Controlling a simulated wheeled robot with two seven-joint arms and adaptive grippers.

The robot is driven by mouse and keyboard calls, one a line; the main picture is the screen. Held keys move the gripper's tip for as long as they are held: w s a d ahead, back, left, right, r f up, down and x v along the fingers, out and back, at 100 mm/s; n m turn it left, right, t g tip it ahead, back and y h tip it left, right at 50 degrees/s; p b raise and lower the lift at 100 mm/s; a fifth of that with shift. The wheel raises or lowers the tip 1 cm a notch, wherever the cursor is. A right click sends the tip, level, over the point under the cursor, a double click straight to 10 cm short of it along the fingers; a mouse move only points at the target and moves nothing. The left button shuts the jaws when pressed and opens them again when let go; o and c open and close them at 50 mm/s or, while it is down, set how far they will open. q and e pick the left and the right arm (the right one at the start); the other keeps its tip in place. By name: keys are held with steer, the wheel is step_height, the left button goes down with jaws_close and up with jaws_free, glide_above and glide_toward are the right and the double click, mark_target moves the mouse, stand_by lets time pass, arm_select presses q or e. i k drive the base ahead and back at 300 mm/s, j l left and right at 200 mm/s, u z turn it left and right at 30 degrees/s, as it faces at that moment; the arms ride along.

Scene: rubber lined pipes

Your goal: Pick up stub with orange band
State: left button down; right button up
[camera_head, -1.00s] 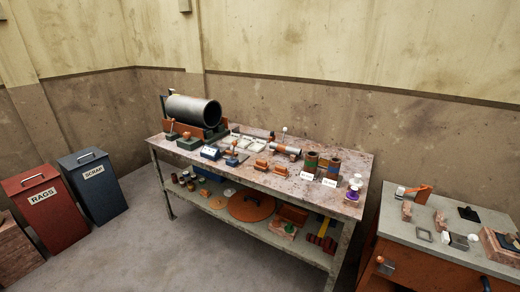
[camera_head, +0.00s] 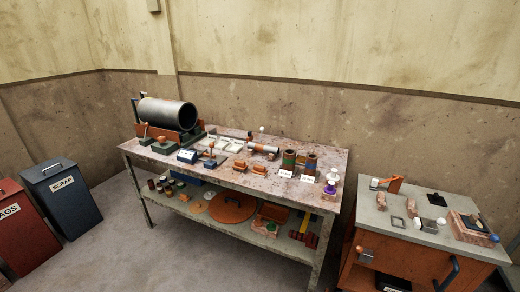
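The right stub (camera_head: 311,164) is brownish with a bluish band; any orange band on these two is too small to tell for sure. A grey pipe piece (camera_head: 263,149) with an orange-red part lies behind and to the left of them. Neither of my grippers is in view.
A large dark pipe (camera_head: 168,112) rests on an orange cradle at the bench's left end. A lower shelf holds an orange disc (camera_head: 232,207) and several parts. A second orange cabinet bench (camera_head: 375,247) stands at right. The scrap bin (camera_head: 62,198) is at left; floor in front is clear.

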mark_target(258, 147)
steer(key=i+j+z, duration=0.2)
steer(key=j+z, duration=0.2)
steer(key=j, duration=0.8)
steer(key=j+z, duration=0.4)
steer(key=j, duration=0.8)
steer(key=i, duration=0.05)
